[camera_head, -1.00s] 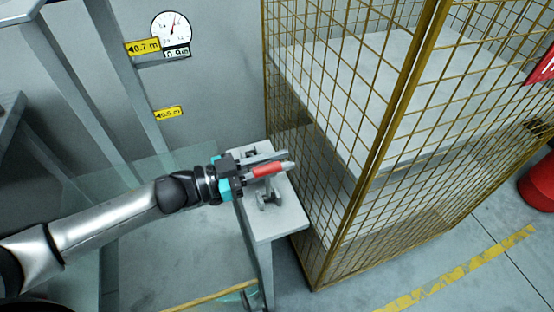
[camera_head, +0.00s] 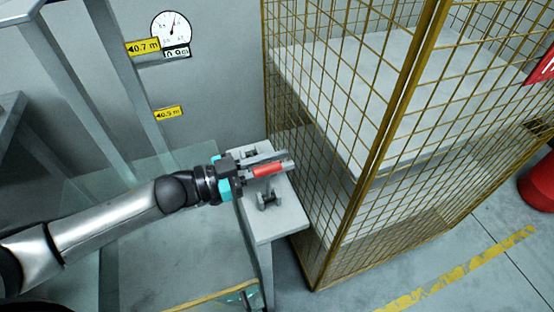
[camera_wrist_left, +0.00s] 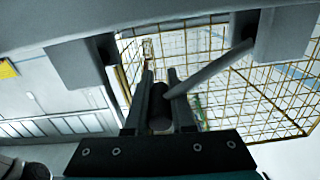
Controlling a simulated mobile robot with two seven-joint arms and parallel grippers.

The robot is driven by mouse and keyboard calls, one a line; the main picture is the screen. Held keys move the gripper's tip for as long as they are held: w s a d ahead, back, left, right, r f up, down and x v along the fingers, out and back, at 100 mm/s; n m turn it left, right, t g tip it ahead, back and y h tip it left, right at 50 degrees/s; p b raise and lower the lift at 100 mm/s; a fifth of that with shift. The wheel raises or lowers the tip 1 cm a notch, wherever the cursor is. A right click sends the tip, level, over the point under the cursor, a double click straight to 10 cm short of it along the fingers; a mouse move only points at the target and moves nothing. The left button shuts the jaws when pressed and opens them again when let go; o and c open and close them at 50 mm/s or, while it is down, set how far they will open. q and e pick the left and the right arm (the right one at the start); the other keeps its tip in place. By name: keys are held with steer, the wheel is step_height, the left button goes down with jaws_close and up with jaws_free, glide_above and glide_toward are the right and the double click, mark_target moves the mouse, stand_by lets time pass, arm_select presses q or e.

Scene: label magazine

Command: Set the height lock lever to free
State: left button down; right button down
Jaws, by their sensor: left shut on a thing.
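The height lock lever has a red grip (camera_head: 269,170) above a small grey bench (camera_head: 284,223) beside the mesh cage. My left gripper (camera_head: 288,159) is shut on this grip, with its fingers along either side of it. In the left wrist view, the lever's grey rod (camera_wrist_left: 212,68) slants up and right from between the fingers of the left gripper (camera_wrist_left: 161,88). The lever's small dark bracket (camera_head: 269,201) stands on the bench just below the grip. No marking for the free position is readable. My right gripper is not in view.
A yellow mesh cage (camera_head: 401,88) stands close to the right of the bench. A round dial gauge (camera_head: 171,27) and yellow height labels (camera_head: 167,114) are at the back left. A glass-like panel lies behind my left arm.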

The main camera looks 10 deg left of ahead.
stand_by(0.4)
arm_select(q)
steer(key=shift+w+a+r+n+p, duration=0.2)
steer(key=shift+r+n+p, duration=0.3)
steer(key=shift+p, duration=0.45)
steer(key=r+n+p, duration=0.1)
steer(key=p, duration=0.1)
steer(key=w+a+r+n+p, duration=0.1)
steer(key=n+p, duration=0.1)
steer(key=shift+w+r, duration=0.1)
steer(key=shift+w, duration=0.15)
steer(key=w+a+n, duration=0.1)
steer(key=n, duration=0.1)
steer(key=w+a+r+n+p, duration=0.1)
steer(key=n, duration=0.1)
steer(key=w+n+p, duration=0.1)
steer(key=w+n, duration=0.1)
steer(key=shift+w+a+r, duration=0.1)
steer(key=shift+a+r, duration=0.15)
steer(key=shift+a, duration=0.15)
steer(key=shift+f, duration=0.1)
steer(key=c, duration=0.8)
jaws_free()
